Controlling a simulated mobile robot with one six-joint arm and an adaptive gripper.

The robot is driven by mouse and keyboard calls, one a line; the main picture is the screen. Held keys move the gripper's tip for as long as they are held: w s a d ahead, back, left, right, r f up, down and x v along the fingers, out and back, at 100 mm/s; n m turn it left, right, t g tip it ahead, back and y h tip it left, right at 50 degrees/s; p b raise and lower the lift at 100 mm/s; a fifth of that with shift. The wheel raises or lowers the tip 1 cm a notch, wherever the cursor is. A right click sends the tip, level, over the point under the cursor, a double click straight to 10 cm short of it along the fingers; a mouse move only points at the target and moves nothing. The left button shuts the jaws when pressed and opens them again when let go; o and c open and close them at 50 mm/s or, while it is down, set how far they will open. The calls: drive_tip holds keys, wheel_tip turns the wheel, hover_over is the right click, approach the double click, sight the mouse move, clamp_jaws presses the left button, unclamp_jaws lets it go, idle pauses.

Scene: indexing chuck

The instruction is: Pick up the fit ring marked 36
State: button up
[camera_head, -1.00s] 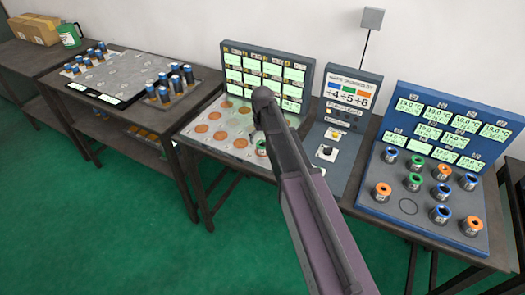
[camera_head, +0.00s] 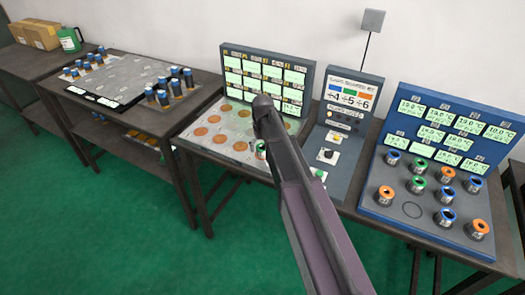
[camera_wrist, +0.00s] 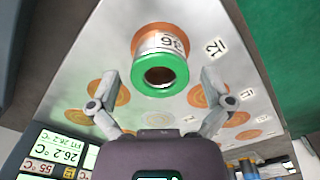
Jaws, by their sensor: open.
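The fit ring (camera_wrist: 160,68) has a green rim, a metal body and a white label that reads upside down as 36. It stands on an orange disc of the light plate in the wrist view, beside a tag reading 12. In the head view a green-rimmed ring (camera_head: 261,151) shows partly behind my arm. My gripper (camera_wrist: 160,88) is open, with one finger on each side of the ring's near part and gaps visible between. In the head view my gripper's fingers are hidden behind my arm.
The plate (camera_head: 232,135) has several bare orange discs and a display panel (camera_head: 266,75) behind it. A control box (camera_head: 345,115) stands to the right, then a blue stand (camera_head: 395,205) with several colored rings. A left table holds blue-topped cylinders (camera_head: 175,82).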

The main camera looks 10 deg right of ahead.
sight(262, 147)
drive_tip(key=c, duration=1.3)
drive_tip(key=shift+r, duration=0.25)
wheel_tip(262, 147, up, 4)
drive_tip(key=p, duration=0.4)
drive_tip(key=shift+f, duration=0.15)
drive_tip(key=s, duration=0.5)
drive_tip(key=s+d, duration=0.1)
drive_tip(key=s, duration=0.4)
drive_tip(key=s+r+p, duration=0.1)
drive_tip(key=s, duration=0.5)
drive_tip(key=shift+d, duration=0.4)
drive_tip(key=shift+f, duration=0.1)
